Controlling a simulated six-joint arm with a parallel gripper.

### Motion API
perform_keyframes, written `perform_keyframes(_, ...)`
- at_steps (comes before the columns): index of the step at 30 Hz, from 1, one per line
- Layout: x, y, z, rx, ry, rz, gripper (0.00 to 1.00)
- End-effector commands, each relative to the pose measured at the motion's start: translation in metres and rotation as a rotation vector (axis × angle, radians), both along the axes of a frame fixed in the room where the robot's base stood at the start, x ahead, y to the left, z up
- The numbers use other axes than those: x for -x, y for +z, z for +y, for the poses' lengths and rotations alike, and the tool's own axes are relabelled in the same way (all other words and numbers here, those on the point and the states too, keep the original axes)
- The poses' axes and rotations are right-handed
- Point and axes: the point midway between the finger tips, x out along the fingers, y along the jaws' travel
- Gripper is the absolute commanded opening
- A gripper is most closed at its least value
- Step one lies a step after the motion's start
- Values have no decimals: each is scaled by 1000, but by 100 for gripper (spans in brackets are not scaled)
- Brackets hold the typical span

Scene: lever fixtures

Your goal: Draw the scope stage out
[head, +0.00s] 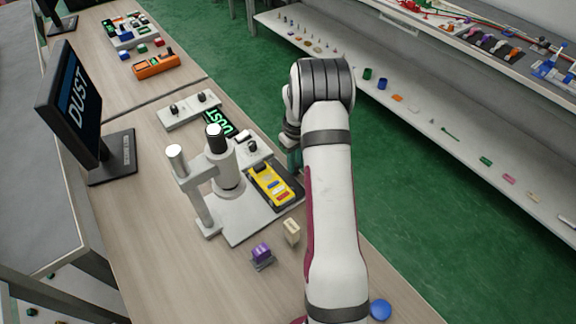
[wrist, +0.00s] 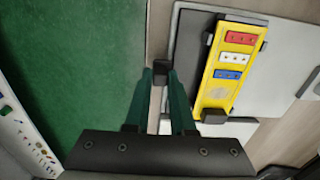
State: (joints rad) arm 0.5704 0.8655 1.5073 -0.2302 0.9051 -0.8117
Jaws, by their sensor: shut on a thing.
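The scope (head: 228,172) is a white stand with a black-topped tube on a grey base. Its dark stage (head: 290,203) lies on the base and carries a yellow slide tray (head: 270,183) with red, white and blue pieces; the tray also shows in the wrist view (wrist: 211,92). My gripper (wrist: 161,76) has green fingers, shut on a small black knob (wrist: 161,70) beside the stage. The knob's link to the stage is not clear. In the head view my arm hides most of the gripper; a green finger shows at the bench edge.
A purple block (head: 261,252) and a cream block (head: 292,231) stand on the bench in front of the scope. A monitor (head: 75,110) is at left, and a grey box with knobs (head: 188,110) is behind. Green floor (head: 400,190) lies open to the right of the bench.

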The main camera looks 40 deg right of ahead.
Motion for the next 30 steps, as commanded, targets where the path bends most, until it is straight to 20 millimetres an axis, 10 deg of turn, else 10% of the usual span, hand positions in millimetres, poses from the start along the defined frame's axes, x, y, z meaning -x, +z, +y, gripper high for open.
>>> perform_keyframes(5,-1,1,-7,18,6,-9,0)
perform_keyframes(6,-1,1,-8,18,6,-9,26)
perform_keyframes(11,-1,1,-6,15,5,-7,52)
perform_keyframes(22,-1,15,-5,13,4,-6,52)
perform_keyframes(30,-1,97,-5,15,4,-9,52)
